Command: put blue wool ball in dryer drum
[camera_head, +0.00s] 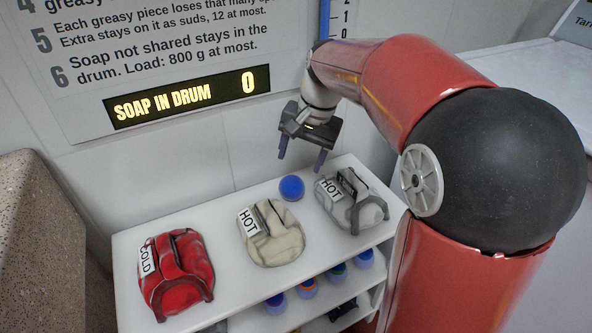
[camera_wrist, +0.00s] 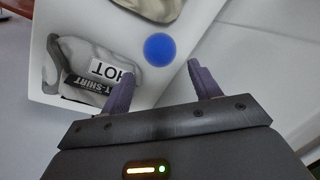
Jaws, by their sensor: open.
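The blue wool ball (camera_head: 291,187) sits on the white shelf unit's top, towards its back edge, between the beige and grey bundles. It also shows in the wrist view (camera_wrist: 160,49), beyond the fingertips and roughly between them. My gripper (camera_head: 302,162) is open and empty above the ball, with its fingers pointing down. In the wrist view my gripper (camera_wrist: 158,78) has its two purple fingers spread wide apart, and neither touches the ball. No dryer drum can be made out in either view.
On the white shelf top (camera_head: 225,211) lie a red bundle tagged COLD (camera_head: 177,272), a beige bundle tagged HOT (camera_head: 270,235) and a grey bundle tagged HOT (camera_head: 351,200). Several balls with coloured tops (camera_head: 307,287) stand on the shelf below. A wall sign (camera_head: 186,97) reads SOAP IN DRUM 0.

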